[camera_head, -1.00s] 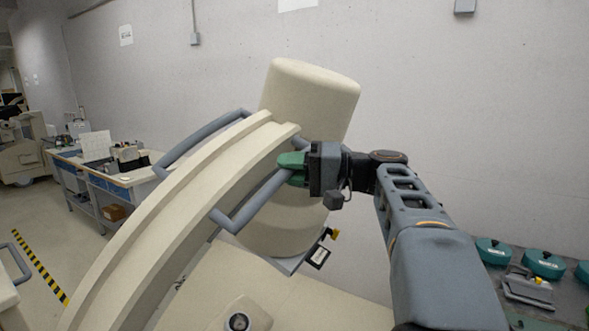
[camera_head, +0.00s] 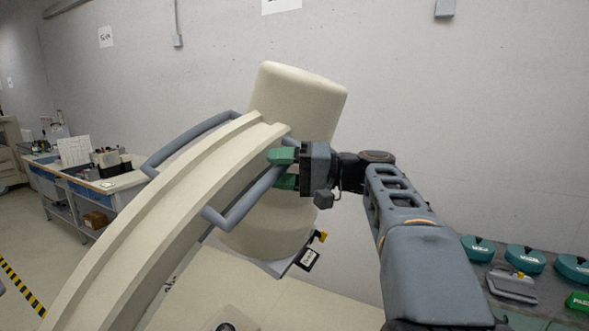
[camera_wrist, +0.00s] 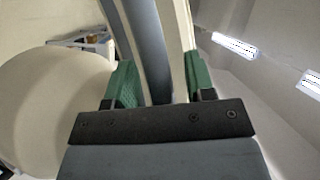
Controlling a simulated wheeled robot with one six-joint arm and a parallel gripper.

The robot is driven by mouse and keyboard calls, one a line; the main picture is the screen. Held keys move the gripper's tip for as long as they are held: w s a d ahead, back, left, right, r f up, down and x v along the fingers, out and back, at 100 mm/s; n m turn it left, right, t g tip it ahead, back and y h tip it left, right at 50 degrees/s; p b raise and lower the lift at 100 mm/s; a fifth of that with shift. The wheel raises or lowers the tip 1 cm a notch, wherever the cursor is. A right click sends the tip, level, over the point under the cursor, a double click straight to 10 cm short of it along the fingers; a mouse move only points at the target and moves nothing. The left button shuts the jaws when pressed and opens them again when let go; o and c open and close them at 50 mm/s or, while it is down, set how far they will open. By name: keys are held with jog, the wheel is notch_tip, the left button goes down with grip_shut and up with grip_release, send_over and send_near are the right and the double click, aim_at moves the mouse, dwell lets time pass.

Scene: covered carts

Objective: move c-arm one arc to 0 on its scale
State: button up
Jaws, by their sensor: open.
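The C-arm arc (camera_head: 165,215) is a thick cream curved beam rising from lower left to upper right. A cream cylinder (camera_head: 298,100) is at its upper end. A blue-grey handle bar (camera_head: 240,205) runs along the arc's near side, and a second one (camera_head: 190,143) along the far side. My gripper (camera_head: 282,169) has green fingers at the upper end of the near handle. In the wrist view the handle (camera_wrist: 150,50) passes between the two fingers (camera_wrist: 158,85), which stand apart with gaps beside it. I cannot make out the scale.
A workbench with boxes (camera_head: 110,185) stands at the back left. Teal round items (camera_head: 525,259) and a grey item (camera_head: 511,284) lie on a surface at the lower right. Yellow-black floor tape (camera_head: 20,285) is at the far left.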

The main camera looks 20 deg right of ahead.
jog(key=b+v, duration=0.2)
jog(key=v, duration=1.1)
jog(key=shift+s+d+b, duration=0.15)
jog(key=shift+d+b, duration=0.15)
jog(key=shift+d, duration=0.1)
dwell(0.6)
jog(key=w+d+f+m+t+h, duration=0.1)
jog(key=w+d+f+m+h, duration=0.15)
jog(key=f, duration=0.35)
jog(key=w+d+f+m+h, duration=0.1)
jog(key=w+f+m+h, duration=0.1)
jog(key=f+m+h, duration=0.25)
jog(key=s+a+f+g+h, duration=0.2)
jog(key=a+f+g+h, duration=0.15)
jog(key=f, duration=0.95)
jog(key=s+a+f+n+g+h, duration=0.1)
jog(key=s+a+f+n+h, duration=0.4)
jog(key=s+a+f+n, duration=0.4)
jog(key=s+a+f, duration=0.1)
jog(key=a, duration=0.3)
jog(key=shift+a+f+g, duration=0.2)
jog(key=shift+a+g, duration=0.05)
jog(key=shift+g, duration=0.1)
